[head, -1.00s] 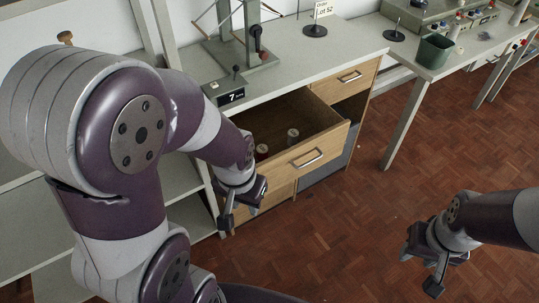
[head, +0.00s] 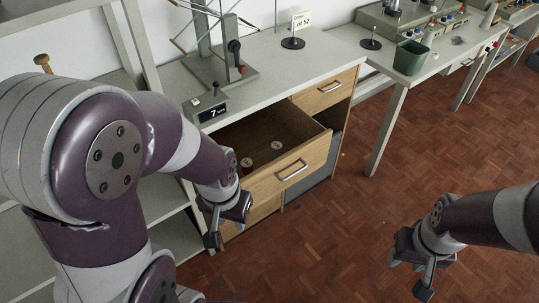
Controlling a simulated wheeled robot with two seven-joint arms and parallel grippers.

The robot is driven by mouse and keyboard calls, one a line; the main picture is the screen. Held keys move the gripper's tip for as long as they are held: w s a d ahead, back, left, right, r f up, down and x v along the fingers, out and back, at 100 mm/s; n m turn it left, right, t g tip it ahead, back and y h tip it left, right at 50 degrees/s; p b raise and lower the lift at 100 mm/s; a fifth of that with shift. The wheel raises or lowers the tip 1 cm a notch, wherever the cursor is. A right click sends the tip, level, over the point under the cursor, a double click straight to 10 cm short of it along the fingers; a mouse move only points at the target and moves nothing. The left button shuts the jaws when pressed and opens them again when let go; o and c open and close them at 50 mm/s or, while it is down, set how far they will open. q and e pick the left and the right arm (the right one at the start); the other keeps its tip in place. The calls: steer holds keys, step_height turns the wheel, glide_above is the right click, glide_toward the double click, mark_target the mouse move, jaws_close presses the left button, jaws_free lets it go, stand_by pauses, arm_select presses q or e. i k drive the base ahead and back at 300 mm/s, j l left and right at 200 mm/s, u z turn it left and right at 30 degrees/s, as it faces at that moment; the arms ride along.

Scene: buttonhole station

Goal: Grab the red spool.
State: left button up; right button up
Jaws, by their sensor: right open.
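The red spool (head: 246,165) stands inside the open wooden drawer (head: 315,160), near its left side. My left arm partly covers that end of the drawer. A second spool with a pale top (head: 277,148) stands to its right in the same drawer. My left gripper (head: 226,229) hangs in front of the drawer's left end, below and left of the red spool in the picture. It looks open and empty. My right gripper (head: 408,278) is open and empty over the floor, well to the right of the drawer.
The drawer sits under a grey bench (head: 270,65) carrying a winder stand and a small display (head: 212,112) reading 7. A label stand (head: 293,42) is on the bench. A side table at right holds a green bin (head: 411,57). The parquet floor (head: 350,235) is clear.

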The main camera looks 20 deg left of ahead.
mark_target(247, 164)
steer(key=i+l+u, duration=0.35)
steer(key=i, duration=0.2)
steer(key=i+l+u, duration=0.35)
steer(key=i+l, duration=0.1)
steer(key=i, duration=0.1)
